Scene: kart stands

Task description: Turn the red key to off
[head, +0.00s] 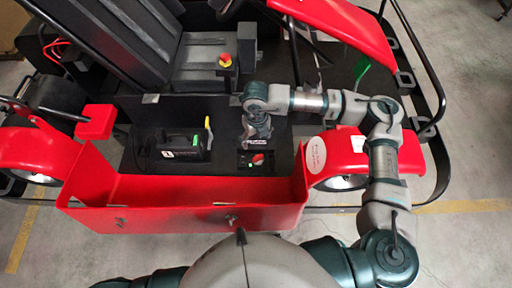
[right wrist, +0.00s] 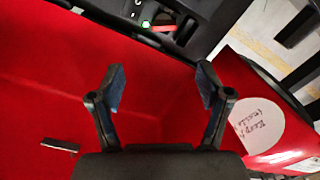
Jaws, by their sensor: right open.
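The red key (head: 258,159) is small and sits on a dark switch panel on the floor of the red kart, just below my right gripper in the head view. In the right wrist view the red key (right wrist: 163,28) shows as a short red bar lying roughly sideways, beside a lit green spot. My right gripper (head: 257,143) reaches down over the kart close to the panel. In the right wrist view its two fingers (right wrist: 160,88) are spread apart with nothing between them, and the key is beyond the tips. My left gripper is out of view.
The kart's red front panel (head: 180,205) runs along the near side. A black device (head: 183,147) with a yellow tab stands left of the key. A red button on a yellow base (head: 225,61) sits by the seat. A white round label (right wrist: 258,124) is to the right.

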